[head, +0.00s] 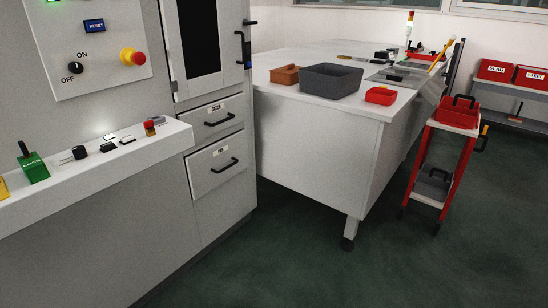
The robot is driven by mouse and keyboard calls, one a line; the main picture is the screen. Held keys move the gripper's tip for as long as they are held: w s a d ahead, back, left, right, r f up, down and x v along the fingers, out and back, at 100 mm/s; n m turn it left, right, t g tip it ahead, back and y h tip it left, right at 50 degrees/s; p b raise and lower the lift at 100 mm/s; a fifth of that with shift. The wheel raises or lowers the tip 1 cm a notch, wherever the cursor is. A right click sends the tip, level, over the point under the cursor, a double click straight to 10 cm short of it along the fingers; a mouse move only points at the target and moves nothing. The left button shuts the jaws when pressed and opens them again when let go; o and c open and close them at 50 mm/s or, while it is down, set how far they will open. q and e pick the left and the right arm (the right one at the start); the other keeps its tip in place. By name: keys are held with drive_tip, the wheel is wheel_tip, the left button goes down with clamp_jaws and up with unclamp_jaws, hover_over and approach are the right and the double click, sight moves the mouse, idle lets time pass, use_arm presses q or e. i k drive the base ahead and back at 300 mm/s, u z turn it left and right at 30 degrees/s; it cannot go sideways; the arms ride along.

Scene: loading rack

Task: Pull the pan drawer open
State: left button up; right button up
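The grey machine cabinet on the left has two drawers stacked below its dark-windowed door. The lower drawer (208,181) has a small white label that seems to read PAN, and a black bar handle (224,166). Its front looks flush or nearly flush with the cabinet, so it appears shut. The upper drawer (200,129) also has a label, too small to read surely, and a black bar handle (220,119); it appears shut too. Neither of my grippers shows in the head view.
A control ledge (100,168) with knobs and a green lever juts out left of the drawers. A white table (310,128) with bins stands to their right. A red cart (446,160) stands farther right. The green floor (290,260) in front is clear.

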sight(208, 167)
drive_tip(key=z, duration=0.25)
drive_tip(key=i, duration=1.15)
drive_tip(key=u, duration=0.9)
drive_tip(key=i, duration=0.85)
drive_tip(key=u, duration=0.6)
drive_tip(key=i, duration=0.45)
